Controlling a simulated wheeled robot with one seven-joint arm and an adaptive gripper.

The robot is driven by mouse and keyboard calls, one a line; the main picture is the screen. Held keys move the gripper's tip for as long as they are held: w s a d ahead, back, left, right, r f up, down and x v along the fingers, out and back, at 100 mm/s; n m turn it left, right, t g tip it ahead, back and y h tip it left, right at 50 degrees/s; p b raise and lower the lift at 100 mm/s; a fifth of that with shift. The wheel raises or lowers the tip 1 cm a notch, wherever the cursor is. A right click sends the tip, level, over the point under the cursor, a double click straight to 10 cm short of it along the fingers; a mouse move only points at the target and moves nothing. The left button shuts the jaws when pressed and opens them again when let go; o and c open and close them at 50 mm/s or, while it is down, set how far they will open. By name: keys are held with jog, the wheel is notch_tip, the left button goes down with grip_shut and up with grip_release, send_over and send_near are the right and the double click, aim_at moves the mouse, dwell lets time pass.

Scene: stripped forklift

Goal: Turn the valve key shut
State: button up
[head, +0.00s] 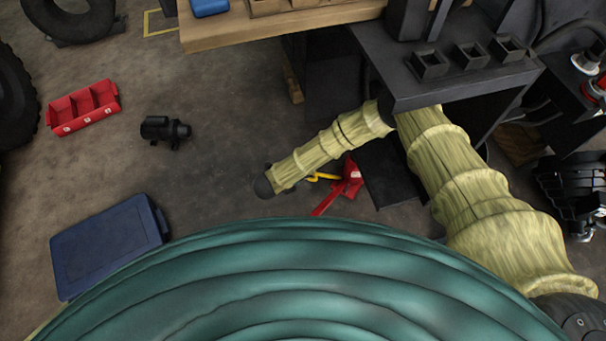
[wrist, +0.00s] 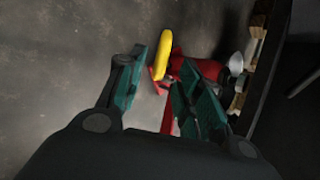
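A yellow handle (wrist: 164,52), which looks like the valve key, stands by a red body (wrist: 205,69) in the wrist view. In the head view the yellow part (head: 322,177) shows below my sleeved forearm, beside the red body (head: 348,181); the forearm partly covers them. My gripper (wrist: 162,82) has two teal-padded fingers held apart. The yellow handle appears in line with the gap, near the fingertips, partly beside the right finger. I see no grip on it, and cannot tell the depth between them. The fingers are not visible in the head view.
A black metal structure (head: 480,75) with square sockets and a wooden bench (head: 270,27) stand beyond my arm. A blue case (head: 108,246), a red bin (head: 84,107) and a black device (head: 165,129) lie on the floor at left. Floor between them is clear.

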jog(key=shift+v, duration=2.35)
